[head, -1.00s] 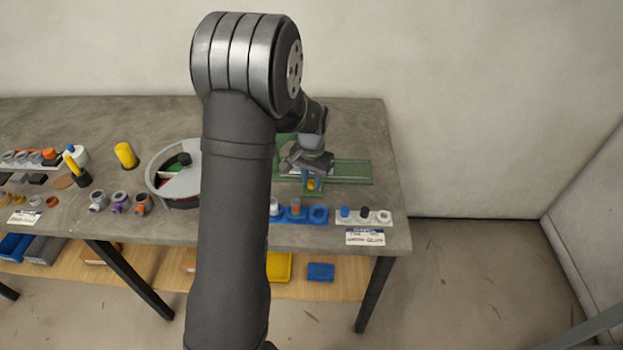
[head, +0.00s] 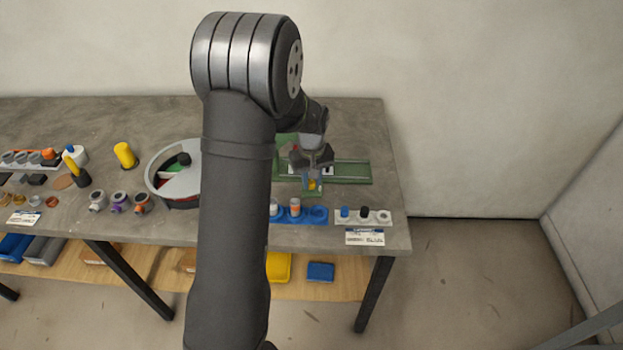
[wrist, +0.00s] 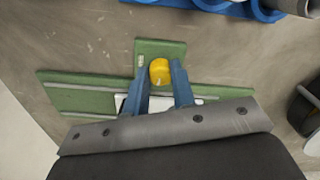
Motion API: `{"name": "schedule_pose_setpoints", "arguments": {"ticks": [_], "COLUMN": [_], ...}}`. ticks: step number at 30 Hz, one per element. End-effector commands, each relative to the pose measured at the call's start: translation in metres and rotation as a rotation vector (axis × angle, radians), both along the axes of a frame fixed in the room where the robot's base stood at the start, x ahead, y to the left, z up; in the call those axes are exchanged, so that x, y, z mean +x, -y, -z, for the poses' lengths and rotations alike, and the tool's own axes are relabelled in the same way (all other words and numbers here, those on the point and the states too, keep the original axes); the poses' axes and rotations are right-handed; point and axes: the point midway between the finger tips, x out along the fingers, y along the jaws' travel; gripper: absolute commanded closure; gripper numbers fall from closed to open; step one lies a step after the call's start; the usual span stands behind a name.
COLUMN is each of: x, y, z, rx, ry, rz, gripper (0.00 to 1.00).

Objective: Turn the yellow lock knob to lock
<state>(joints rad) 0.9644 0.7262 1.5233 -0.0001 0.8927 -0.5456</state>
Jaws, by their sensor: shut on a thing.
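The yellow lock knob (wrist: 160,72) sits on a small green plate of the green frame jig (wrist: 72,92) in the wrist view. In the head view the knob (head: 312,185) shows small below my gripper (head: 313,182). My gripper (wrist: 161,78) has its two blue fingers on either side of the knob and is shut on it. A white piece on the jig shows partly behind the fingers in the wrist view. The knob's pointer or marking cannot be made out.
A blue holder (head: 318,213) with several sockets and a white holder (head: 383,217) stand in front of the jig. A round grey divided tray (head: 158,163) is to the left. The table's right end is clear.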

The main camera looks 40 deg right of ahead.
Motion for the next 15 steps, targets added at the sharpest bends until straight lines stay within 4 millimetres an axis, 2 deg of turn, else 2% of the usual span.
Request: {"name": "schedule_pose_setpoints", "arguments": {"ticks": [6,15], "x": [0.0005,0.0006], "y": [0.0009,0.001], "z": [-0.0011,-0.0012], "rx": [-0.002,-0.003], "ry": [0.001,0.002], "rz": [-0.108,-0.169], "gripper": [1.0,0.99]}}
